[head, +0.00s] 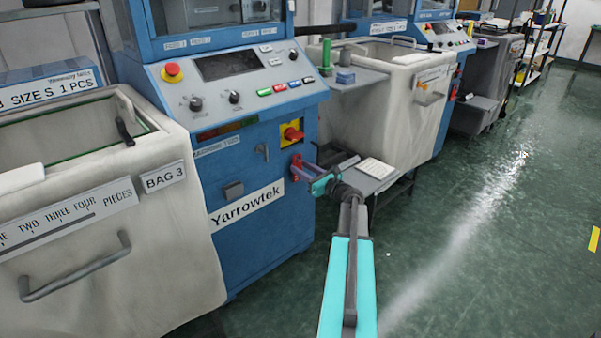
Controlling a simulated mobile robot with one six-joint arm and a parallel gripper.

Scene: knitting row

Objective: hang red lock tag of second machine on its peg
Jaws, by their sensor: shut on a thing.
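The red lock tag (296,163) shows as a small red piece at the front of the blue Yarrowtek machine, below its red and yellow switch. My gripper (305,169) is shut on it, reaching in from the lower right. The fingers partly hide the tag, and I cannot tell whether it touches the machine. A small grey peg (262,151) sticks out of the blue panel, left of the tag and apart from it. The second machine (240,265) carries the Yarrowtek label.
The red rotary switch (292,134) sits just above my gripper. A pale bin marked BAG 3 (175,245) stands at left, and another pale bin (405,110) at right. A low shelf with a white pad (377,168) lies right of my gripper.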

